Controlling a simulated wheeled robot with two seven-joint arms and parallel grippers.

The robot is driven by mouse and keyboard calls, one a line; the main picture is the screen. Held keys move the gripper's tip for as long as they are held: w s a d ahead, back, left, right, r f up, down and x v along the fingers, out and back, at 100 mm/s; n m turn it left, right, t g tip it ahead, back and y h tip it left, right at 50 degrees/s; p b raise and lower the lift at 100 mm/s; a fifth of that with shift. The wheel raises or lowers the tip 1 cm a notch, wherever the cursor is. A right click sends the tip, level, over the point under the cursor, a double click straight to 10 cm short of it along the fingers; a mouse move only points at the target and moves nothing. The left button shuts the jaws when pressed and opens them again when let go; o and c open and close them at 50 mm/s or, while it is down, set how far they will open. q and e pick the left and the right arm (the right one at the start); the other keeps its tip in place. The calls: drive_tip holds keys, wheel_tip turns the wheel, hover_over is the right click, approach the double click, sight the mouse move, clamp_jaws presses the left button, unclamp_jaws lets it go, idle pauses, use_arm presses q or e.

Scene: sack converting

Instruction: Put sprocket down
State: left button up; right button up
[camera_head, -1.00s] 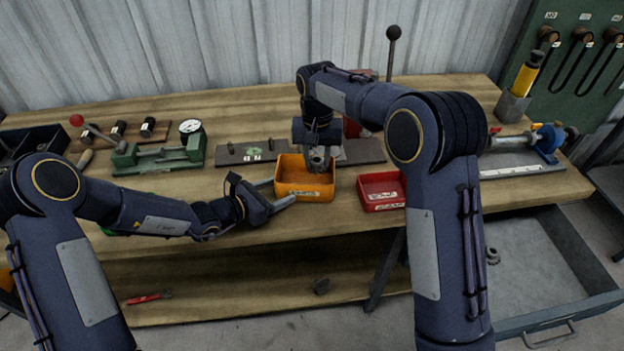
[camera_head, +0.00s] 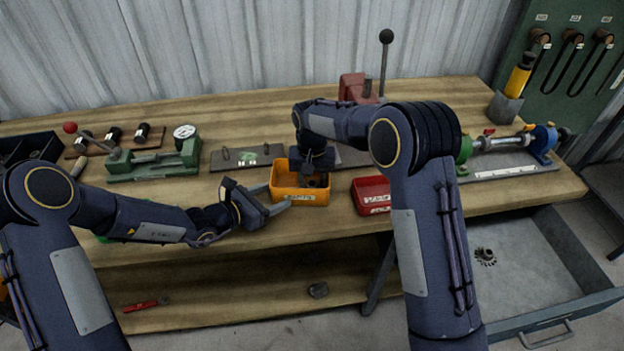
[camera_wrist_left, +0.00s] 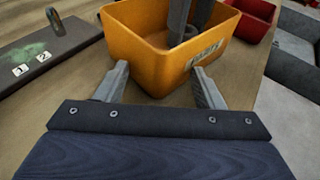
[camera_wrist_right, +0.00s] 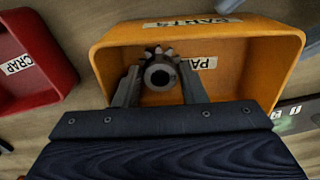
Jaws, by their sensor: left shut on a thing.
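The sprocket (camera_wrist_right: 160,75), a dark toothed wheel with a round hub and bore, is inside the orange parts bin (camera_head: 300,197). My right gripper (camera_wrist_right: 160,82) reaches down into the bin with its fingers on either side of the hub. Whether they press on it is unclear. In the left wrist view the sprocket's grey ring (camera_wrist_left: 183,36) shows low in the bin beneath the right fingers. My left gripper (camera_wrist_left: 163,85) is at the bin's front left corner, shut on the bin wall. In the head view the right gripper mostly hides the sprocket.
A red scrap bin (camera_head: 371,196) stands right of the orange bin. A dark plate (camera_head: 247,157) and a green fixture (camera_head: 150,160) lie to the left. Another toothed wheel (camera_head: 485,257) lies in the open grey drawer (camera_head: 540,270). A red lever press (camera_head: 358,88) stands behind.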

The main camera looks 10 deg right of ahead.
use_arm(q)
drive_tip(key=shift+w+r, duration=0.1)
drive_tip(key=shift+w, duration=0.05)
use_arm(e)
wheel_tip(320, 180, up, 12)
drive_tip(key=shift+r, duration=0.2)
idle(0.4)
